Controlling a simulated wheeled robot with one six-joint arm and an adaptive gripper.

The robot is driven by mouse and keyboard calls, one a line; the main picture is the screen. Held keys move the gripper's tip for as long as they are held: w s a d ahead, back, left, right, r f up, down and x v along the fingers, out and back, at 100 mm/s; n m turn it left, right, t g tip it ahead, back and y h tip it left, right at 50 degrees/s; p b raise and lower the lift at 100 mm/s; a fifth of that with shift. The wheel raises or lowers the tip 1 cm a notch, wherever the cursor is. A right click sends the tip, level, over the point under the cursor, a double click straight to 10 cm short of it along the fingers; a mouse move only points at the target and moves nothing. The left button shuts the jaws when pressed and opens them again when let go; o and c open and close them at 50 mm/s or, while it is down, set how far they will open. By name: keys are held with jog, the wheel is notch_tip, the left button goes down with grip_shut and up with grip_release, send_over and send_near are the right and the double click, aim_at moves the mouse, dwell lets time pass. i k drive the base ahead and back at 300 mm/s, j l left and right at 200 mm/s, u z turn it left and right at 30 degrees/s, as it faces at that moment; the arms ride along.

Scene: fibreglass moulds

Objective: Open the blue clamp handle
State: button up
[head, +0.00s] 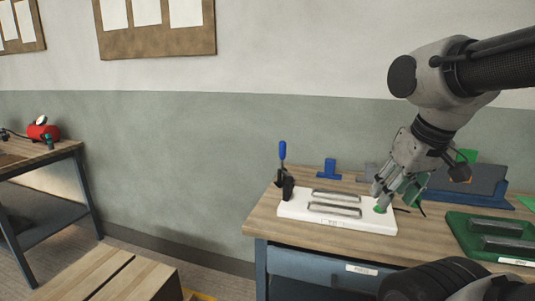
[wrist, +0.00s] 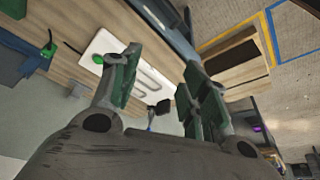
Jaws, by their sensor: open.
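The blue clamp handle (head: 282,151) stands upright on a black clamp (head: 288,186) at the left end of a white mould (head: 300,212) with two long grey-rimmed recesses. My gripper (head: 386,194) is over the mould's right end, apart from the blue handle, with its fingers pointing down. In the wrist view my gripper (wrist: 165,78) is open and empty, its green-padded fingers spread. The white mould (wrist: 101,43) shows beyond the fingers, and the black clamp (wrist: 162,107) appears between them; the handle is small and unclear there.
A green knob (head: 380,209) sits at the mould's right end, close under my gripper. A green mould (head: 462,235) lies at right on the wooden bench (head: 262,222). A blue stand (head: 329,169) is behind the white mould. Another table with a red object (head: 43,131) stands far left.

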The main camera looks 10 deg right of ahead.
aim_at(283, 143)
jog(key=i+j+u, duration=0.1)
jog(key=i+j, duration=0.25)
jog(key=j, duration=0.15)
jog(key=i+j+u, duration=0.1)
jog(key=i+j, duration=0.3)
